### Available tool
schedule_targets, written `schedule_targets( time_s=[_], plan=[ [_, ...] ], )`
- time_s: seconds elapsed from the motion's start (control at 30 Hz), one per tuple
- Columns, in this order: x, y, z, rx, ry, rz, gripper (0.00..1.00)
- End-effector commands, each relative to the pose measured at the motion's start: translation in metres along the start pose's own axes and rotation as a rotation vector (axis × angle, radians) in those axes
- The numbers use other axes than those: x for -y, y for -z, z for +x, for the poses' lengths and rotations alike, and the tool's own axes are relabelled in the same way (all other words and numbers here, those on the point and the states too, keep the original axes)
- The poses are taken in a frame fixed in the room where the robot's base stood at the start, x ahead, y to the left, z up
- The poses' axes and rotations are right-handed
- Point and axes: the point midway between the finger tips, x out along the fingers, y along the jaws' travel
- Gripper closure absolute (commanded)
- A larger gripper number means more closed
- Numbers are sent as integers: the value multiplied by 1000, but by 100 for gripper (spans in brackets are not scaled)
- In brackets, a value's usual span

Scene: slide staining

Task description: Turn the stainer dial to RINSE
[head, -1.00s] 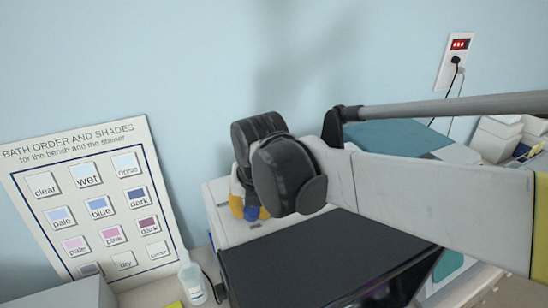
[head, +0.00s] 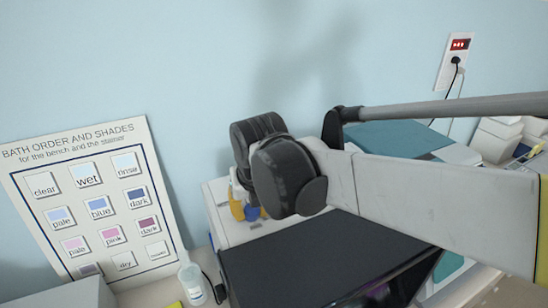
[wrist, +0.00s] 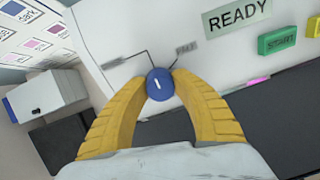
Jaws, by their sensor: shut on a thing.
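The stainer dial (wrist: 160,85) is a round blue knob with a short white mark, on the white stainer panel (wrist: 140,30). In the wrist view the mark points roughly up, between two dark lines that lead to a left label (wrist: 112,63) and a right label (wrist: 187,47). Both labels are too blurred to read surely. My gripper (wrist: 160,88) has its yellow fingertips closed on either side of the dial. In the head view the gripper (head: 247,207) is at the stainer's front, mostly behind my dark wrist, and the dial shows only in part.
A READY display (wrist: 237,16) and a green START button (wrist: 283,40) are right of the dial. A bath-order board (head: 95,205) leans on the wall. A bottle (head: 192,284) stands left of the stainer, and a dark flat surface (head: 320,255) lies right of my gripper.

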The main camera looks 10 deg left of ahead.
Motion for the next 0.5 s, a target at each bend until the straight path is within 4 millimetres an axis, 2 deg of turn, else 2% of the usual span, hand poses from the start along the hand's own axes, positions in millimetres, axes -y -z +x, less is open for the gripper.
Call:
schedule_targets(
  time_s=[0.03, 0.1, 0.37, 0.5],
  plan=[
    [0, 2, 1, -4, 0, 0, 61],
    [0, 2, 1, -4, 0, 0, 45],
    [0, 1, 0, -2, 0, 0, 45],
    [0, 0, -9, -1, 0, 0, 45]
  ],
)
